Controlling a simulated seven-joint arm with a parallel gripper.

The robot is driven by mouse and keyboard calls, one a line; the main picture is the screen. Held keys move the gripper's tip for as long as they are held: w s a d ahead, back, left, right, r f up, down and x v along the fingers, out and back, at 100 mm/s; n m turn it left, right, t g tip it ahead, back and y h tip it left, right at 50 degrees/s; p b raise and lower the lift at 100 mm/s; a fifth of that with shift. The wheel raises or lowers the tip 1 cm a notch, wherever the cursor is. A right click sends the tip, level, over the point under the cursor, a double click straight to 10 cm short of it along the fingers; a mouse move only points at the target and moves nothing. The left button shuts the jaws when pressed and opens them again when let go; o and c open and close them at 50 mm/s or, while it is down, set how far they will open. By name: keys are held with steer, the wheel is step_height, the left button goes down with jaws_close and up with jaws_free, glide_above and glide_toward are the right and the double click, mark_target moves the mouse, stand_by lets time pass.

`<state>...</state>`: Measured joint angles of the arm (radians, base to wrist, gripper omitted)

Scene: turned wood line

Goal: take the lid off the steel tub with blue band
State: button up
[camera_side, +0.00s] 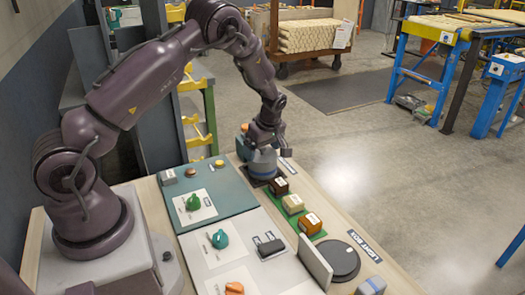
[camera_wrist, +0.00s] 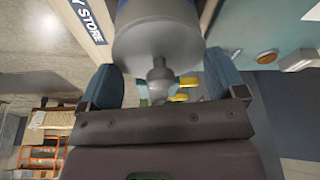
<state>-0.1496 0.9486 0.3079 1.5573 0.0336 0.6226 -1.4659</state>
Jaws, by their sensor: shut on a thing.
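The steel tub with blue band (camera_side: 262,165) stands on a dark square at the far end of the bench in the side view. My gripper (camera_side: 264,142) is over its top, pointing down. In the wrist view the grey lid (camera_wrist: 157,38), with a knob in its middle, lies between my two blue-grey fingers, and part of the tub's blue band (camera_wrist: 126,14) shows beyond it. My gripper is shut on the lid, with fingers on opposite sides. The seam between lid and tub is hidden, so I cannot tell whether they touch.
A row of small labelled blocks (camera_side: 292,203) runs along a green strip nearer the camera. A teal board (camera_side: 222,186) and white panels with green and orange parts lie to the left. A dark round disc (camera_side: 339,260) and an upright grey plate (camera_side: 315,262) stand nearer.

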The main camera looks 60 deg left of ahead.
steer(key=shift+r, duration=0.25)
steer(key=shift+c, duration=0.4)
step_height(320, 180, up, 2)
steer(key=shift+r, duration=0.2)
steer(key=s+d+r, duration=0.2)
steer(key=s+r, duration=0.2)
steer(key=r, duration=0.1)
step_height(320, 180, up, 5)
glide_above(229, 193)
steer(key=f, duration=0.8)
steer(key=d+f, duration=0.1)
steer(key=f, duration=0.4)
steer(key=shift+w, duration=0.2)
steer(key=shift+f, duration=2.1)
